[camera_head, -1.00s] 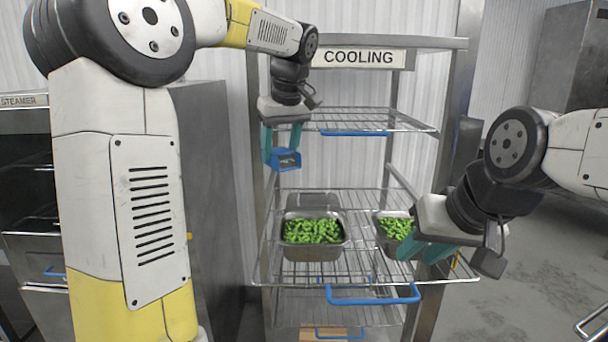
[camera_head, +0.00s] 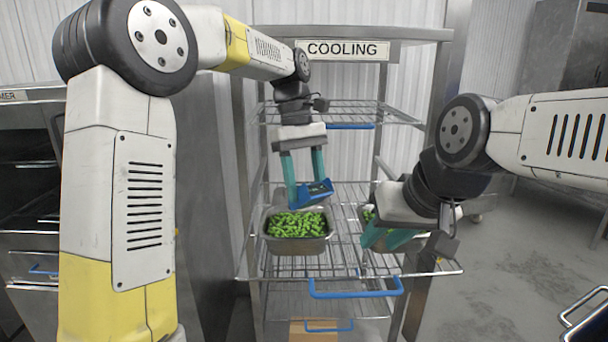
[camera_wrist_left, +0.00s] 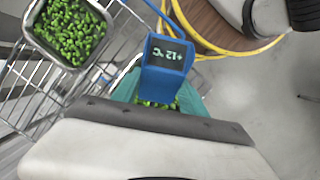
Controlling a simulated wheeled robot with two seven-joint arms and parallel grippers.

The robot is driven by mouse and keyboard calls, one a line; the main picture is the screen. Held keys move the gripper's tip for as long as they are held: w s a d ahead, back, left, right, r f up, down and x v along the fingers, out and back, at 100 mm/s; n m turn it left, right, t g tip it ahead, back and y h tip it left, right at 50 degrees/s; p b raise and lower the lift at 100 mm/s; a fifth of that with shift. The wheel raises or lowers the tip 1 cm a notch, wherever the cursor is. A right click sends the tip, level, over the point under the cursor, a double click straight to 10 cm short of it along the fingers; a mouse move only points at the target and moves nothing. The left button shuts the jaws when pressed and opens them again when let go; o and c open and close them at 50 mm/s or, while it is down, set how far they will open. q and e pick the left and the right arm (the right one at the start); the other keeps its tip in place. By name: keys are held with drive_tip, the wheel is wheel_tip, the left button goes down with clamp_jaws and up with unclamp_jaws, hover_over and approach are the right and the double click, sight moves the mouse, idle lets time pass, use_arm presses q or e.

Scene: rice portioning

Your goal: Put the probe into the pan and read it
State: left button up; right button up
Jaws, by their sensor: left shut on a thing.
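My left gripper (camera_head: 307,190) is shut on a blue probe thermometer (camera_head: 316,194), pointing down. The probe body shows above the back right part of the left metal pan (camera_head: 298,246) of green pods. No stem is visible, so I cannot tell whether it touches the pods. In the left wrist view the probe (camera_wrist_left: 163,86) has a dark display (camera_wrist_left: 167,54) reading about +12 °C, upside down. My right gripper (camera_head: 384,240) is at the front of the right pan (camera_head: 363,213), which it partly hides; I cannot tell whether it grips.
Both pans stand on a wire shelf (camera_head: 262,268) of the rack marked COOLING (camera_head: 348,50). Another wire shelf (camera_head: 350,109) lies above, close to my left wrist. Blue handles (camera_head: 355,292) stick out in front. Open floor (camera_head: 520,270) lies at the right.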

use_arm(q)
drive_tip(key=shift+f, duration=3.05)
idle(2.4)
drive_tip(key=shift+r, duration=4.95)
drive_tip(key=shift+d, duration=0.1)
